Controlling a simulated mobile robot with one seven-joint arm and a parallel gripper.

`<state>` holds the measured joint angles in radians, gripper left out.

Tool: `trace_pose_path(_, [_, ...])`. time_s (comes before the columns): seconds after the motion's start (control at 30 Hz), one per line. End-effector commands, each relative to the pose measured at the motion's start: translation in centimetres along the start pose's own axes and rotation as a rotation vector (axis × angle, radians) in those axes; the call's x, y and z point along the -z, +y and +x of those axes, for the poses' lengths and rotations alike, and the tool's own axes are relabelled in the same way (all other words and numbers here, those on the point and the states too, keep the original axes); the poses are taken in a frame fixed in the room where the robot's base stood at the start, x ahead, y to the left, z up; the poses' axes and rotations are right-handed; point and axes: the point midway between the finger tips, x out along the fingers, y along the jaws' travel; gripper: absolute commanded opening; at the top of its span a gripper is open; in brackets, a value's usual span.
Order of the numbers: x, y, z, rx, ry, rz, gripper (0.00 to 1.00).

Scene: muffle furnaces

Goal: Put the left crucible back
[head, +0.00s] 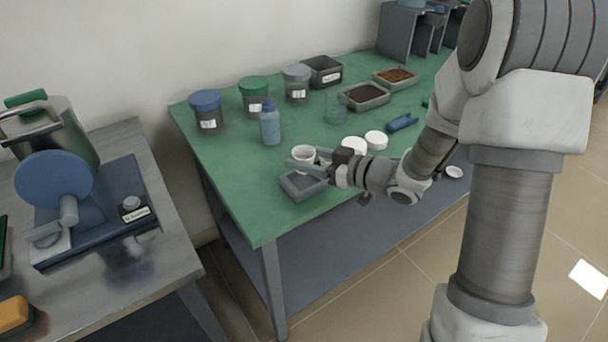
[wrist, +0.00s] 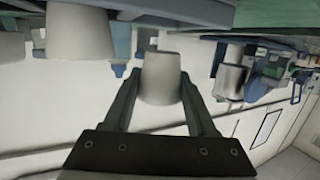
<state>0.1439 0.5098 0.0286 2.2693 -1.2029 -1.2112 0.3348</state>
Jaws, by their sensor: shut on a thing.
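My gripper (head: 303,162) is over the front edge area of the green bench, shut on a white crucible (head: 303,153). The crucible also shows between both fingers in the wrist view (wrist: 161,78). A small grey tray (head: 303,187) lies just below and in front of the held crucible; I cannot tell how far above it the crucible is. Another white crucible-like piece (wrist: 90,36) shows at the upper left of the wrist view. In the head view, white round pieces (head: 376,140) stand to the right, behind my wrist, one partly hidden.
A blue bottle (head: 270,124) and lidded jars (head: 206,112) stand behind on the green bench (head: 240,200). A glass beaker (head: 336,110), trays of dark material (head: 364,97) and a blue item (head: 402,122) lie farther right. A grey side table (head: 130,290) is at left.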

Motion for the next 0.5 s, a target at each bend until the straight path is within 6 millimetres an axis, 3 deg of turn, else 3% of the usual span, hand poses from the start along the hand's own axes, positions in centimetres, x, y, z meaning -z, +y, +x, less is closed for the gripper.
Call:
trace_pose_path(0.3, [-3.9,-0.1,0.8,0.0,-0.001,0.003,0.0])
trace_pose_path(0.5, [-3.9,-0.1,0.8,-0.001,0.0,-0.001,0.0])
